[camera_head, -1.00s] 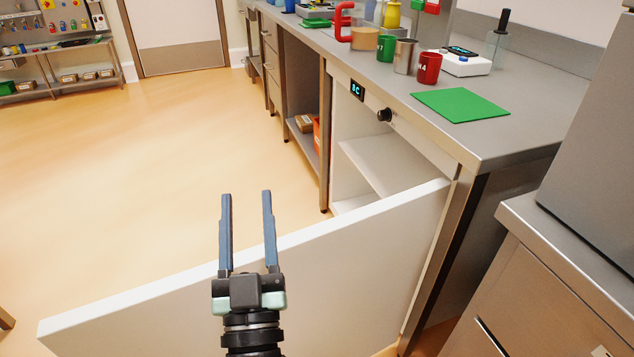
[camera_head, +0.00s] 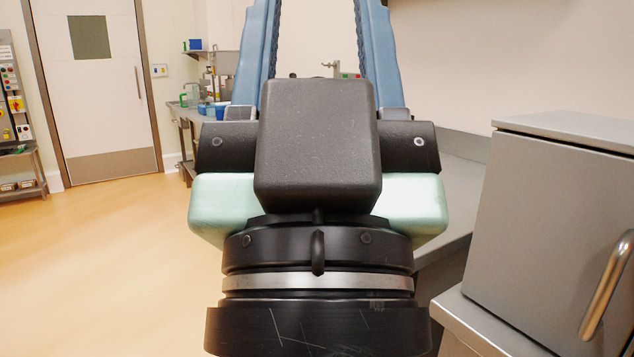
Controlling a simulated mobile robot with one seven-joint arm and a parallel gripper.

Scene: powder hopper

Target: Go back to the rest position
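My gripper (camera_head: 318,40) fills the middle of the head view, close to the camera and pointing up and away. Its two blue fingers stand well apart, with no object visible between them. The fingertips are cut off by the top edge. The gripper's dark body and my wrist hide most of the bench behind.
A grey steel cabinet (camera_head: 555,225) with a bar handle stands close on the right. Part of the steel worktop (camera_head: 462,190) shows beside my gripper. Open floor (camera_head: 100,270) lies to the left, leading to a white door (camera_head: 95,90) at the back.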

